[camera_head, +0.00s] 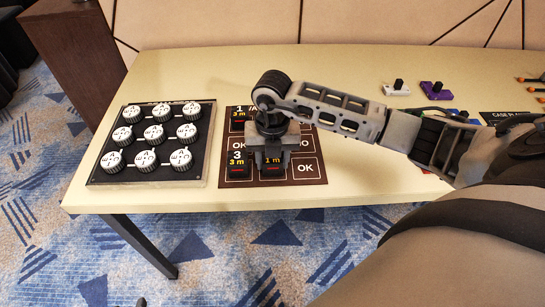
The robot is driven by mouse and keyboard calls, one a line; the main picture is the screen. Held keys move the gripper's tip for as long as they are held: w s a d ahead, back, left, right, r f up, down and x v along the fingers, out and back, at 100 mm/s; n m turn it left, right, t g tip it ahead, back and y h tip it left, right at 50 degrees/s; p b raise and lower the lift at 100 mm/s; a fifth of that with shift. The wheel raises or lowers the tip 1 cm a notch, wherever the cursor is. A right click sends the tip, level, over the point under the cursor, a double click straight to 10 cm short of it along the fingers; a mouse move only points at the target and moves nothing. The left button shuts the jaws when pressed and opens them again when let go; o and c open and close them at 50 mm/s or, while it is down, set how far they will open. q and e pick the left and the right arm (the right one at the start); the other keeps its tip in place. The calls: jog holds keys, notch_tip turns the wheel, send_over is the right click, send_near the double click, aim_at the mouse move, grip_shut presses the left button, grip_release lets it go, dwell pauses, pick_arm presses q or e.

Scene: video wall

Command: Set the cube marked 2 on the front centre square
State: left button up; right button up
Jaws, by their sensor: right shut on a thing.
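A dark brown mat (306,183) with outlined squares, some printed "OK", lies on the table.
A black cube (239,170) showing "3 m" stands on the front left square, close beside the gripper. Another black cube (237,118) is at the back left. A black panel (193,177) with several white knobs lies left.

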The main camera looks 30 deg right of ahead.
jog(key=shift+f, duration=0.2)
jog(key=o, duration=1)
jog(key=shift+r, duration=0.1)
